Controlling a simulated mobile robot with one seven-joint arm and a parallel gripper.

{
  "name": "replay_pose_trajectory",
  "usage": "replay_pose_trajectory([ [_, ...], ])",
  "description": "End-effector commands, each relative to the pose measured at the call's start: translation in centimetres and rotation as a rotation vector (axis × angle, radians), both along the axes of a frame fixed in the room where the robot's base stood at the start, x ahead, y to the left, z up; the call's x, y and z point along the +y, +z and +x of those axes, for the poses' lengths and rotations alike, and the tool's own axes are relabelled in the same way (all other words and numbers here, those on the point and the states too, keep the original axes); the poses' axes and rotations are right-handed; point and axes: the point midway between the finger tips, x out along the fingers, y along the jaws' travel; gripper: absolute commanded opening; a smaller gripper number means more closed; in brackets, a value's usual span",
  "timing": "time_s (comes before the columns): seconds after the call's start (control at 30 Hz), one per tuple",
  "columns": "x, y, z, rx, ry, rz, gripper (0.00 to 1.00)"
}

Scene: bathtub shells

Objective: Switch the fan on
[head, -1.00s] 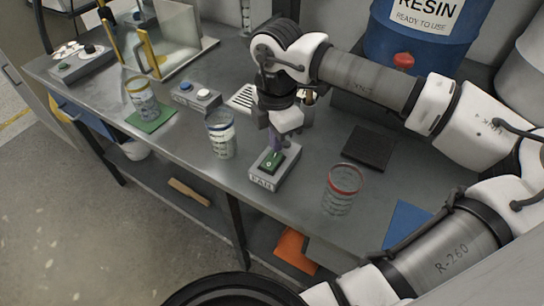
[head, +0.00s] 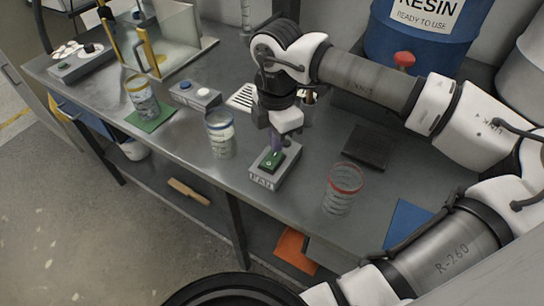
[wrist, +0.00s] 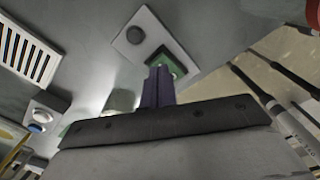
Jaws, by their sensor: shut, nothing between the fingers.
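The fan switch is a grey box labelled FAN (head: 262,181) with a green rocker (head: 270,160) on top, near the bench's front edge. In the wrist view the box (wrist: 148,38) also shows a dark round part, and the green rocker (wrist: 172,60) is partly hidden behind the fingertips. My gripper (head: 276,146) points down over the box with its purple fingers shut and empty. In the wrist view the fingers (wrist: 159,74) overlap the rocker at its near side. The tips look at or just above it; I cannot tell whether they touch.
A red-rimmed glass (head: 342,188) stands right of the box and a glass beaker (head: 220,135) stands left. A two-button box (head: 195,96), a green mat (head: 152,118) with a yellow-rimmed beaker, and a dark pad (head: 368,148) are also on the bench. The blue resin drum (head: 415,45) is behind.

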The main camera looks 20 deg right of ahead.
Motion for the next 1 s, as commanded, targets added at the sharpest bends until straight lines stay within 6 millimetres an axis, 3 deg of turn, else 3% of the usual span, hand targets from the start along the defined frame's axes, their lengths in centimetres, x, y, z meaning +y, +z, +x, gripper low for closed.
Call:
replay_pose_trajectory([
  [1.0,0.0,-1.4,0.0,0.0,0.0,0.0,0.0],
])
